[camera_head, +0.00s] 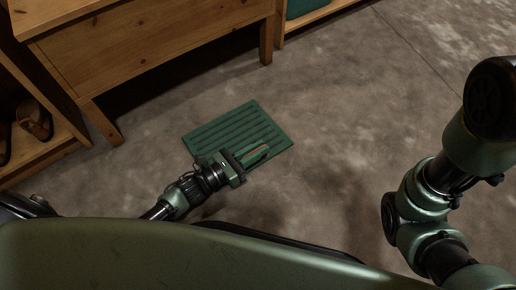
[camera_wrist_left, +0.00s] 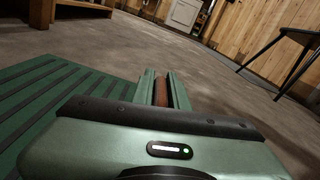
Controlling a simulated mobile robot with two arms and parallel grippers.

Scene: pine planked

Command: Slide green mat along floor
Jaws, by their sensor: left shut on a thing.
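The green mat (camera_head: 237,129) is a ribbed rectangle lying on the floor, at the middle of the head view. It also shows at the left of the left wrist view (camera_wrist_left: 50,95). My left gripper (camera_head: 258,154) is low at the mat's near right part, with its fingers at the mat's edge. In the left wrist view its fingers (camera_wrist_left: 163,90) are close together, with a reddish-brown strip between them. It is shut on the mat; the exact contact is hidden. My right gripper is out of view; only my right arm's links show.
A wooden bench (camera_head: 150,45) stands on legs behind the mat. A low shelf with shoes (camera_head: 35,122) is at the left. The concrete floor (camera_head: 350,110) right of the mat is clear. A dark stool (camera_wrist_left: 290,50) stands at the right in the left wrist view.

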